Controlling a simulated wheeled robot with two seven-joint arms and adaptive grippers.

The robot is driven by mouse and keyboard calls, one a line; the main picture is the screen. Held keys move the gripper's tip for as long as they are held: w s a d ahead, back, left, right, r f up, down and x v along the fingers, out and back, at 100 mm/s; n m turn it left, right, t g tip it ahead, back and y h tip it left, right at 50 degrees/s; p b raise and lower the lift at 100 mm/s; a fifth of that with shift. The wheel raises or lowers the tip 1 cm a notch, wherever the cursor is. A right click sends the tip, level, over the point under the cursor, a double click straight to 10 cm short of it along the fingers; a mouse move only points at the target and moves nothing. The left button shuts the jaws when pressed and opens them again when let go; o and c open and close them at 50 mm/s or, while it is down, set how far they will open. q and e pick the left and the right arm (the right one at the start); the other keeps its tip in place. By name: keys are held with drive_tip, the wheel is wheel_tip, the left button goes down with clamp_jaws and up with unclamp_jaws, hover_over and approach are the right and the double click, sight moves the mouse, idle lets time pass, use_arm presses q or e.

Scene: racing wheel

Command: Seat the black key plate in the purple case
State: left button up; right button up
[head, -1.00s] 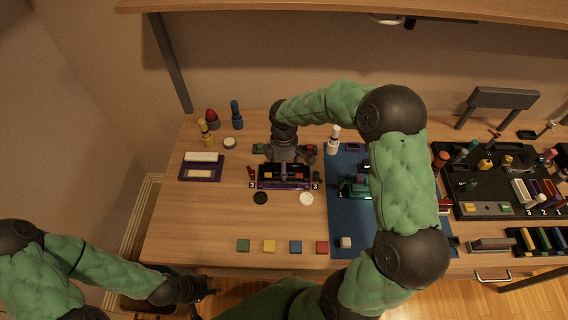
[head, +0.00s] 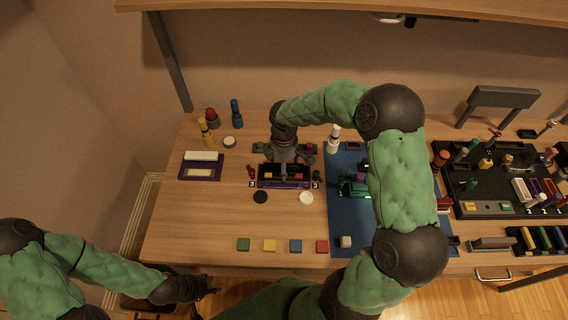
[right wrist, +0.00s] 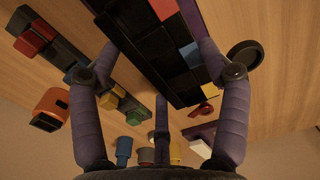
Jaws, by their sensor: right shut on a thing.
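The purple case (head: 285,185) stands on the table, left of the blue mat, with numbered tags beside it. Part of it also shows as a purple strip in the right wrist view (right wrist: 195,18).
A black disc (head: 260,197) and a white disc (head: 306,198) lie in front of the case. Several coloured blocks (head: 269,246) line the table's front. A purple tray (head: 201,172) and bottles (head: 236,115) stand to the left. The blue mat (head: 345,215) is to the right.

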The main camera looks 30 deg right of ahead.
drive_tip(key=shift+f+b, duration=0.35)
drive_tip(key=shift+f, duration=0.3)
drive_tip(key=o, duration=1.2)
drive_tip(key=shift+r, duration=0.15)
wheel_tip(320, 180, up, 12)
drive_tip(key=shift+f, duration=0.1)
